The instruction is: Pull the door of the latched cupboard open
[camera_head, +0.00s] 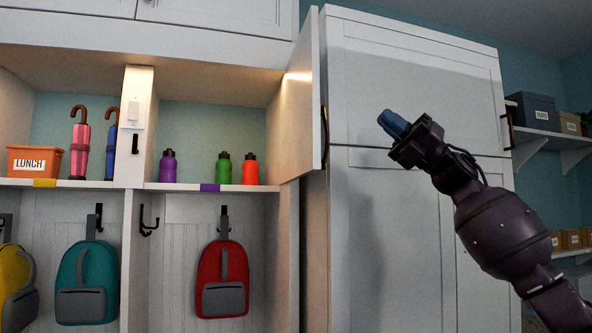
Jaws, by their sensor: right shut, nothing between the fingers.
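The cupboard door (300,100) is a pale panel that stands swung open, out from the right side of a lit compartment. A dark handle (324,137) sits near its free edge. Inside the open compartment stand a purple bottle (168,167), a green bottle (223,168) and an orange bottle (250,170). A pale latch-like plate (139,115) is on the divider at the left. My right gripper (392,123) is shut and empty, with blue fingertips, right of the door and apart from its handle. My left gripper is not in view.
A tall white cabinet (410,85) with a dark handle (508,131) stands right of the door, behind my right gripper. Left are an orange lunch bin (35,160) and umbrellas. Backpacks hang below, including a red one (222,275). Shelves with boxes are far right.

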